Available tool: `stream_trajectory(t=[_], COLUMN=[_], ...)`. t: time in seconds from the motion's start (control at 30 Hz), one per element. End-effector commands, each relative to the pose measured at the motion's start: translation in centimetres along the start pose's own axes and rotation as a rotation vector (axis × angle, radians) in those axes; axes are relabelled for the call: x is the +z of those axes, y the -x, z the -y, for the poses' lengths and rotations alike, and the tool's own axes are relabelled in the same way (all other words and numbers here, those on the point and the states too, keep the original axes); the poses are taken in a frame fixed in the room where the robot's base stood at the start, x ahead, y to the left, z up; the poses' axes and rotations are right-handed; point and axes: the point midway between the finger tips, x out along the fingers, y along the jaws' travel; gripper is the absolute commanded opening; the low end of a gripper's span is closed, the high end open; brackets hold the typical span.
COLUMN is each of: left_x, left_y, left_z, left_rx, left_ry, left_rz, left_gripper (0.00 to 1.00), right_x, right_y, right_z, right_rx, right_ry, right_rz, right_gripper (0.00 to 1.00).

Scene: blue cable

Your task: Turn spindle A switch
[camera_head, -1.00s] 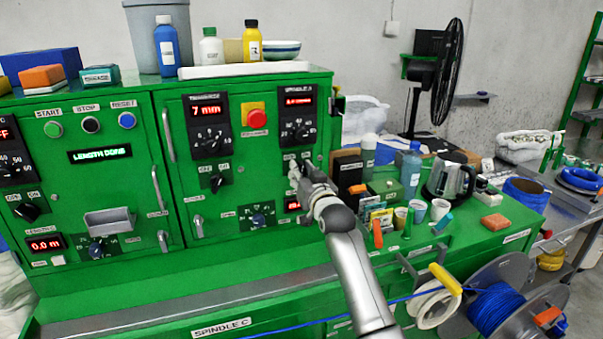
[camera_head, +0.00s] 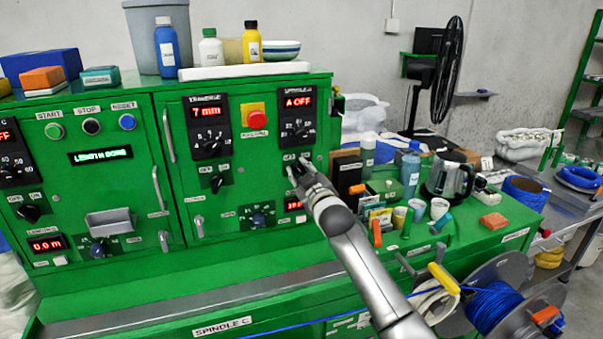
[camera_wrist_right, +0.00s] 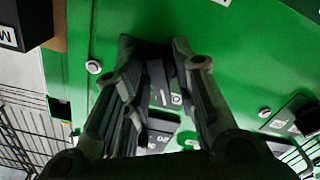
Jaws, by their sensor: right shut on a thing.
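The spindle A panel (camera_head: 298,128) is on the right part of the green machine front. Its red display (camera_head: 298,101) reads "A OFF", above a dark dial. My right gripper (camera_head: 293,169) reaches the small switch just below this panel, and its fingers are closed on the switch knob. The fingers hide the knob in the head view. My left gripper is not in view.
A red button on a yellow block (camera_head: 254,116) sits left of the spindle A panel. Another dark switch (camera_head: 216,183) is lower left of the gripper. A kettle (camera_head: 449,179), bottles and cups crowd the shelf to the right. A blue cable spool (camera_head: 492,304) is at lower right.

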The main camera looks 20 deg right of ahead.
Motion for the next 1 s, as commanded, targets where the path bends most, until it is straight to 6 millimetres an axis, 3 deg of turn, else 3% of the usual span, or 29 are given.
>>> stream_trajectory(t=[0.47,0.5,0.53,1.0], left_x=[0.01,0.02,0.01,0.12], left_y=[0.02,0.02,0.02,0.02], left_z=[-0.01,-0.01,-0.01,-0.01], left_rx=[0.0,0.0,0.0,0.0], left_ry=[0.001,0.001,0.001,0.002], left_rz=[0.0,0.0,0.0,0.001], left_gripper=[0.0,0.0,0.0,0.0], right_x=[0.09,0.09,0.09,0.08], right_y=[0.0,0.0,0.0,0.82], right_z=[0.04,0.04,0.04,0.01], right_rx=[-0.001,-0.001,-0.001,0.0], right_ry=[0.016,0.016,0.016,0.015], right_rz=[0.002,0.002,0.002,0.0], right_gripper=[0.02,0.28,0.32,0.32])
